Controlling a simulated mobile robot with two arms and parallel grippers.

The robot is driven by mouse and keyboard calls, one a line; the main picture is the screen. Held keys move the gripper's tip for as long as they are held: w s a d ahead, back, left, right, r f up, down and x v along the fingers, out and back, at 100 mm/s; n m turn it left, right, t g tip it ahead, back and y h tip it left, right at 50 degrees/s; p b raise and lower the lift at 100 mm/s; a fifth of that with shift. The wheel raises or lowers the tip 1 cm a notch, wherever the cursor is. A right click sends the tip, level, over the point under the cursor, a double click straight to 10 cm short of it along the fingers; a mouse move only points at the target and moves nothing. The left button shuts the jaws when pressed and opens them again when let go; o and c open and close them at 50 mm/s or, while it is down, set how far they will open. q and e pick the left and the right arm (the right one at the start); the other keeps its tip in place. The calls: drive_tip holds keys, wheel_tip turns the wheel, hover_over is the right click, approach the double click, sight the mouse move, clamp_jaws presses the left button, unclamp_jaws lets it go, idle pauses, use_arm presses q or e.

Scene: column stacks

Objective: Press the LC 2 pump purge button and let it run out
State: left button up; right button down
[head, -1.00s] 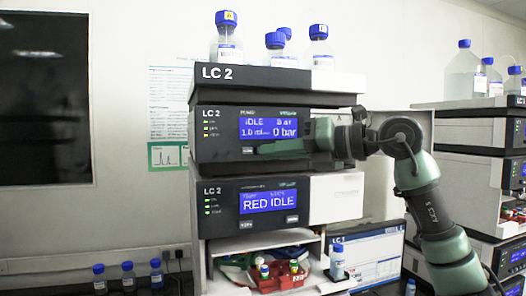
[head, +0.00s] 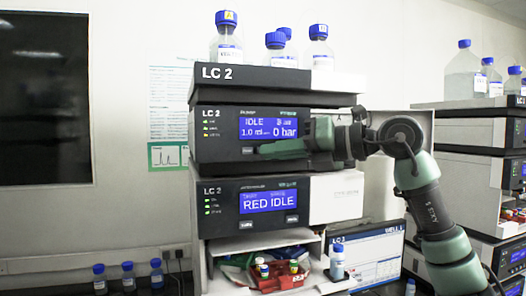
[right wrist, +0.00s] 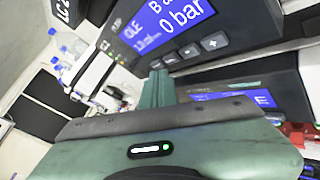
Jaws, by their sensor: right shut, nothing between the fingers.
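The LC 2 pump module (head: 225,125) is the upper dark unit in the stack. Its blue display (head: 267,127) reads IDLE, 1.0 ml and 0 bar. A small button (head: 248,150) sits below the display's left part; its label is too small to read. My right gripper (head: 262,151) is shut and empty, its green fingers pointing left across the pump front just right of that button. In the right wrist view the shut fingertips (right wrist: 157,74) are close below the button row, which has minus (right wrist: 191,50) and plus (right wrist: 213,42) keys. Contact cannot be told. My left gripper is not in view.
Below the pump is a unit reading RED IDLE (head: 268,201), then an open bay with a red vial rack (head: 280,278). Blue-capped bottles (head: 229,38) stand on top. A monitor (head: 372,258) is at lower right, another stack (head: 470,150) further right.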

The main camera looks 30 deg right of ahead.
drive_tip(key=shift+w+d+p, duration=0.1)
drive_tip(key=shift+w+p, duration=0.2)
drive_tip(key=shift+w, duration=0.15)
drive_tip(key=shift+w+d+p, duration=0.1)
drive_tip(key=shift+w+p, duration=0.2)
drive_tip(key=shift+w, duration=0.05)
idle(0.7)
drive_tip(key=shift+s, duration=0.1)
drive_tip(key=shift+s+a, duration=0.2)
drive_tip(key=shift+s, duration=0.5)
drive_tip(key=shift+b, duration=0.3)
drive_tip(key=shift+s+a+b, duration=0.2)
drive_tip(key=shift+s+b, duration=0.05)
drive_tip(key=shift+s, duration=0.55)
drive_tip(key=shift+s+a+b, duration=0.2)
drive_tip(key=shift+s, duration=0.6)
drive_tip(key=shift+s+a+b, duration=0.2)
drive_tip(key=shift+s+b, duration=0.05)
drive_tip(key=shift+s, duration=0.55)
drive_tip(key=shift+a, duration=0.1)
